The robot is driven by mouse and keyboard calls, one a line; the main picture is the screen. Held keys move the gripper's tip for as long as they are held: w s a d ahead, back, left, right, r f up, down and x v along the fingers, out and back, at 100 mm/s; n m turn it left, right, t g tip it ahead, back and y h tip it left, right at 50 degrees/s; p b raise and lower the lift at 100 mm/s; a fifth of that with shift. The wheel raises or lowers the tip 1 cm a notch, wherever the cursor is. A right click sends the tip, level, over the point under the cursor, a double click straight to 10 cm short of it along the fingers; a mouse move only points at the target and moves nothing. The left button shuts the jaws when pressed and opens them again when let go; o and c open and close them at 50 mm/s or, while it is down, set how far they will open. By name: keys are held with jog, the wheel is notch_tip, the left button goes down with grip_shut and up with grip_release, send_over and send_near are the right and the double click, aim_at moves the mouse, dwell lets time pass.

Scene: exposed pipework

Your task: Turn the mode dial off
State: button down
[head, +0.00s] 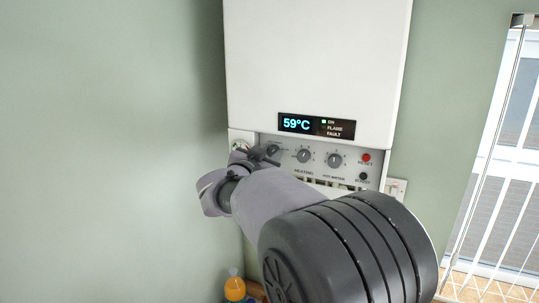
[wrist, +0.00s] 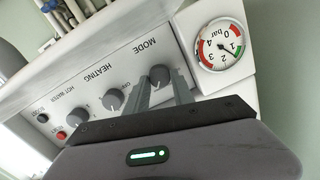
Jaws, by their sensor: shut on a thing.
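The dial's pointer is too small to read.
The heating dial (head: 303,155), hot water dial (head: 335,160), red reset button (head: 366,157) and dark boost button (head: 363,176) lie to the right. A pressure gauge (wrist: 221,44) sits close beside the mode dial. Pipes (wrist: 62,18) run below the boiler. An orange bottle (head: 235,288) stands lower down.

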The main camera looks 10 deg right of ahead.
jog(key=n, duration=0.5)
jog(key=shift+a+g, duration=0.1)
jog(key=shift+g, duration=0.2)
jog(key=n, duration=0.6)
jog(key=shift+w+a+h, duration=0.1)
jog(key=shift+h, duration=0.3)
jog(key=n, duration=0.5)
jog(key=shift+f+g+h, duration=0.1)
jog(key=shift+g+h, duration=0.3)
jog(key=n, duration=0.5)
jog(key=shift+w+a+f, duration=0.1)
jog(key=shift+n+h, duration=0.3)
jog(key=c, duration=1.1)
grip_release()
